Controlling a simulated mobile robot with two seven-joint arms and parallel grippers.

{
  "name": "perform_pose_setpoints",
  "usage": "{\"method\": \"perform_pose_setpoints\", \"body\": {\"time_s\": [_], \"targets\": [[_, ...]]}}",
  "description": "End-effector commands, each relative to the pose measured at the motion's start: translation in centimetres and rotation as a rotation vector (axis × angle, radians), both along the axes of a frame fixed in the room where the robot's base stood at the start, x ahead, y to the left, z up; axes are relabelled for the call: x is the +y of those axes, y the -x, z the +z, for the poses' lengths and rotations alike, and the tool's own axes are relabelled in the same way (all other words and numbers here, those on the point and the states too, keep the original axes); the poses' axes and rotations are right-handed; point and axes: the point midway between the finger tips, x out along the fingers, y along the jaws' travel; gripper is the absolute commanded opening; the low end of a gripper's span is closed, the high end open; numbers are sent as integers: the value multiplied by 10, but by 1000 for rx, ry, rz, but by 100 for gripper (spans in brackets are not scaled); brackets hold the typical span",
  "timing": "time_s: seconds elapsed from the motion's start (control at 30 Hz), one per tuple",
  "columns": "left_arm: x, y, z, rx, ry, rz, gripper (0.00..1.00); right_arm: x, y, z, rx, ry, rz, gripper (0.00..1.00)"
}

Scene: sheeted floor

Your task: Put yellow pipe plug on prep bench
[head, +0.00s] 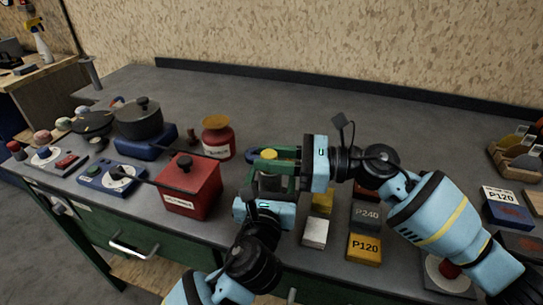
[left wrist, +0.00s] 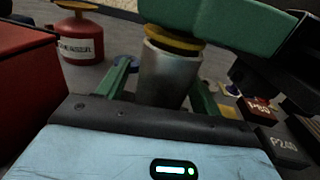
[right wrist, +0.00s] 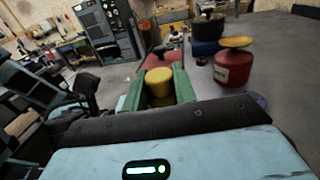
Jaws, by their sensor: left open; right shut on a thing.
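The yellow pipe plug (head: 268,154) is between the green fingers of my right gripper (head: 272,160), which is shut on it. The plug also shows in the right wrist view (right wrist: 158,80). In the left wrist view a yellow rim (left wrist: 172,38) sits at the top of a grey metal cylinder (left wrist: 168,75); whether the plug is seated in it I cannot tell. My left gripper (left wrist: 162,88) is open, its fingers on either side of the cylinder, just below my right gripper. The cylinder's base is hidden. All this is over the grey bench (head: 310,115); no label shows whether it is the prep bench.
A red box (head: 190,188) and a red can (head: 217,138) stand left of my grippers. Labelled blocks, such as the yellow P120 (head: 364,249) and grey P240 (head: 367,216), lie to the right. A pot (head: 138,120) stands farther left. The bench's back middle is clear.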

Motion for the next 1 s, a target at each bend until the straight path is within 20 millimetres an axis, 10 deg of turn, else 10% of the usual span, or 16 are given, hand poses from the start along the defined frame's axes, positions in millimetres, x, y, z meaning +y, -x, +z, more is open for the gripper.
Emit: {"method": "perform_pose_setpoints", "body": {"time_s": [0.33, 0.37, 0.53, 1.0], "targets": [[0, 0, -8, 6, 0, 0, 66, 0, 0, -6, 1, 0, 0, 6], [0, 0, -8, 6, 0, 0, 66, 0, 0, -6, 1, 0, 0, 28], [0, 0, -7, 5, 0, 0, 66, 0, 0, -5, 0, 0, 0, 49], [0, 0, -3, 2, 0, 0, 66, -14, 1, -4, 2, 1, -3, 49]]}}
